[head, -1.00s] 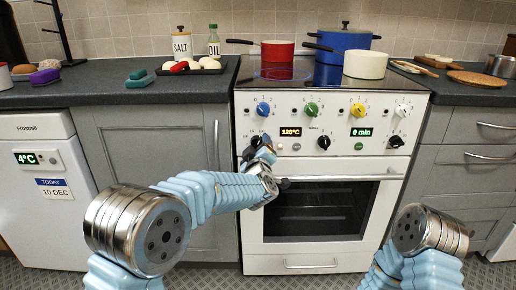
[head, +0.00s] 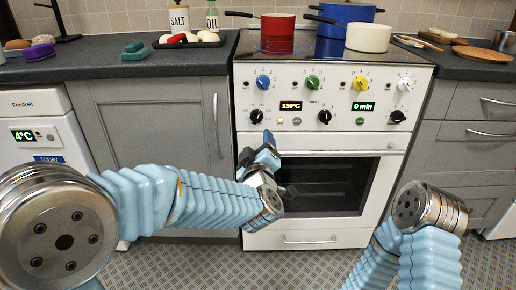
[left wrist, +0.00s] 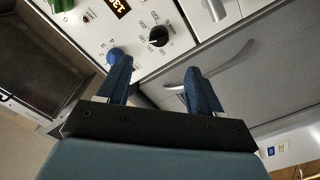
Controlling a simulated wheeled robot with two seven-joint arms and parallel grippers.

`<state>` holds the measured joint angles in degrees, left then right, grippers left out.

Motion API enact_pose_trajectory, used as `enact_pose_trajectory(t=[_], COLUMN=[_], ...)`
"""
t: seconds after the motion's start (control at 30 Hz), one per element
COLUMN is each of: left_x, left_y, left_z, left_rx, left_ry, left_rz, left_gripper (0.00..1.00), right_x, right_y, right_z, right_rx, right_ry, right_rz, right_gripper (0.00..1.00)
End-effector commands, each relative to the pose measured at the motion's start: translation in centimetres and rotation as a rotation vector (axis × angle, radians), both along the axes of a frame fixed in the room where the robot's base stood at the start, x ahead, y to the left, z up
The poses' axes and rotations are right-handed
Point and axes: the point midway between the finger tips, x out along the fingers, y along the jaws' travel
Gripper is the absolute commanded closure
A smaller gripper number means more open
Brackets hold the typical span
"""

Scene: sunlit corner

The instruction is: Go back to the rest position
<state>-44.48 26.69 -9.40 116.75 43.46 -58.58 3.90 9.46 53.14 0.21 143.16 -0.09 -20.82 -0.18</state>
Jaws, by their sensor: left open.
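My left gripper (head: 260,150) is in front of the oven, a little below the control panel. It is open, with nothing visible between its fingers. In the left wrist view its two blue fingers (left wrist: 160,82) stand apart, with the panel and a black dial knob (left wrist: 158,36) beyond them. The black temperature knob (head: 257,116) in the head view is above the fingertips and apart from them. The display (head: 290,106) beside it reads 130°C. My right arm shows at the lower right, but its gripper is out of view.
The white oven (head: 330,235) has its door shut, with a handle (head: 340,153) across its top. A red pot (head: 277,35), a blue pot (head: 345,15) and a cream pot (head: 368,37) are on the hob. Grey cabinets (head: 155,130) flank it. The patterned floor (head: 200,262) shows in front.

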Motion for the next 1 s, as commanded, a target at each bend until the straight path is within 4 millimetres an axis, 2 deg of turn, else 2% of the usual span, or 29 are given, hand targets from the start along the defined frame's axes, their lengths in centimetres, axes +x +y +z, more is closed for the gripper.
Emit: enact_pose_trajectory(t=[0.3,0.37,0.43,0.47,0.57,0.6,0.67,0.7,0.77,0.8,0.87,0.9,1.0], left_x=[-0.1,0.1,0.5,0.7,1.0,0.7,-0.3,-1.4,-3.5,-5.3,-8.5,-10.8,-17.0], left_y=[0.0,0.2,0.7,1.1,2.8,3.7,5.2,6.2,7.6,8.5,9.8,10.5,11.7], left_z=[-0.1,-0.9,-3.1,-4.5,-11.3,-14.6,-19.7,-23.0,-27.6,-30.6,-34.6,-36.9,-41.3], left_rx=[0.002,0.015,0.050,0.073,0.165,0.204,0.254,0.281,0.312,0.327,0.337,0.336,0.314], left_ry=[0.001,0.016,0.059,0.088,0.226,0.297,0.413,0.493,0.614,0.695,0.819,0.899,1.076], left_rz=[0.000,-0.004,-0.016,-0.026,-0.076,-0.103,-0.150,-0.185,-0.239,-0.279,-0.345,-0.388,-0.502], left_gripper=[0.35,0.35,0.35,0.35,0.35,0.35,0.35,0.35,0.35,0.35,0.35,0.35,0.35], right_x=[0.0,0.0,0.0,0.0,-0.1,-0.1,-0.1,-0.1,-0.1,-0.2,-0.2,-0.2,-0.3], right_y=[0.0,0.0,0.0,0.0,0.1,0.2,0.2,0.3,0.3,0.4,0.4,0.5,0.6], right_z=[0.0,0.1,0.2,0.2,0.5,0.7,0.9,1.0,1.2,1.3,1.5,1.6,1.9], right_rx=[0.000,0.000,0.000,0.000,0.002,0.002,0.003,0.004,0.005,0.005,0.007,0.007,0.009], right_ry=[0.000,0.000,0.000,0.001,0.001,0.002,0.002,0.003,0.004,0.003,0.004,0.004,0.005], right_rz=[0.000,0.000,0.000,0.000,0.002,0.003,0.004,0.005,0.006,0.007,0.007,0.008,0.010], right_gripper=[0.57,0.57,0.57,0.57,0.57,0.57,0.57,0.57,0.57,0.57,0.57,0.57,0.57])
